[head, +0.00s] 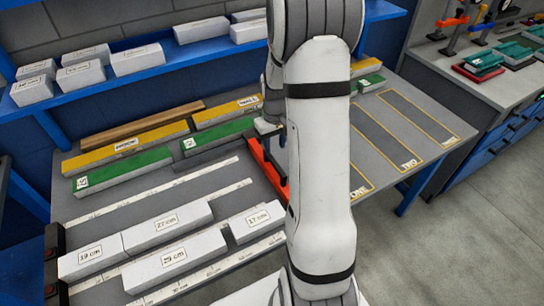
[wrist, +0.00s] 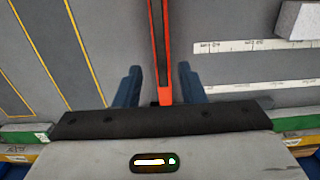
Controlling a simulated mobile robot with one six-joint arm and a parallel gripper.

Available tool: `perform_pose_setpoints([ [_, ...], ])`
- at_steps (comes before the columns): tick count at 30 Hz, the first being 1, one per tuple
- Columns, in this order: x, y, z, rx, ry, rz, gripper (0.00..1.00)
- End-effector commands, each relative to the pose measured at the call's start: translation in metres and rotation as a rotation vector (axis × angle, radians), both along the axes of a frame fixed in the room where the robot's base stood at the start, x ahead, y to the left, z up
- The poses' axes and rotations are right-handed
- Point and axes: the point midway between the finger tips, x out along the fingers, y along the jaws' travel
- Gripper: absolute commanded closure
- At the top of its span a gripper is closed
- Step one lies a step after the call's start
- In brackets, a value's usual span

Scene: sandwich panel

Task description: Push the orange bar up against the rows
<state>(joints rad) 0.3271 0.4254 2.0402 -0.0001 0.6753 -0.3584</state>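The orange bar (head: 267,168) lies on the table beside my arm, which hides part of it. In the head view my arm largely hides the gripper. The rows are yellow blocks (head: 125,147) and green blocks (head: 122,171) left of the bar, and more yellow and green pieces show right of my arm.
A brown strip (head: 141,125) lies behind the rows. White labelled blocks (head: 166,226) and pale rulers (head: 150,190) occupy the table's left front. A blue shelf (head: 130,67) with white blocks stands behind. Outlined grey lanes (head: 385,135) on the right look clear.

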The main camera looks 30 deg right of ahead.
Motion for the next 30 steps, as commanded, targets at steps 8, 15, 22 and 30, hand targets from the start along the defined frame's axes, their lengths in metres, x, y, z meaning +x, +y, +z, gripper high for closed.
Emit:
perform_pose_setpoints([
  [8, -0.002, 0.001, -0.043, 0.002, 0.006, 0.000, 0.64],
  [15, -0.001, 0.001, -0.067, 0.001, 0.002, 0.001, 0.64],
  [22, -0.001, 0.001, -0.072, 0.000, 0.001, 0.001, 0.64],
  [30, -0.001, 0.002, -0.071, 0.000, 0.001, 0.002, 0.78],
])
